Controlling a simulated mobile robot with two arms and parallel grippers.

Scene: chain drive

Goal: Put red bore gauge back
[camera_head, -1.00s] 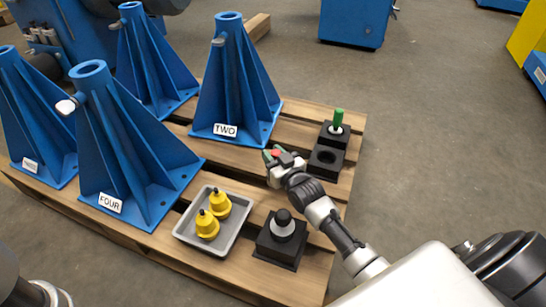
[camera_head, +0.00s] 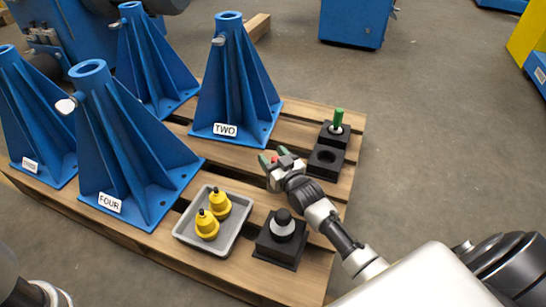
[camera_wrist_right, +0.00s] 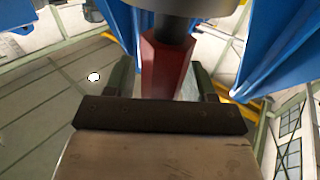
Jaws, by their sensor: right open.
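The red bore gauge shows in the right wrist view as a red faceted handle (camera_wrist_right: 166,68) with a dark neck and a grey round part at the top edge. In the head view only a small red spot of it (camera_head: 274,159) shows between my right fingertips. My right gripper (camera_head: 275,158) is open, with its green-tipped fingers on either side of the red handle. It is over the pallet, left of a black block with an empty round hole (camera_head: 326,159). The gauge's lower end is hidden in the head view. My left gripper is not in view.
A green gauge (camera_head: 338,120) stands in the block behind. A grey tray (camera_head: 180,233) holds two yellow gauges (camera_head: 207,224). A black block with a black-knobbed, white-collared piece (camera_head: 282,225) is at the front. Blue stands, including TWO (camera_head: 235,85) and FOUR (camera_head: 125,150), fill the left.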

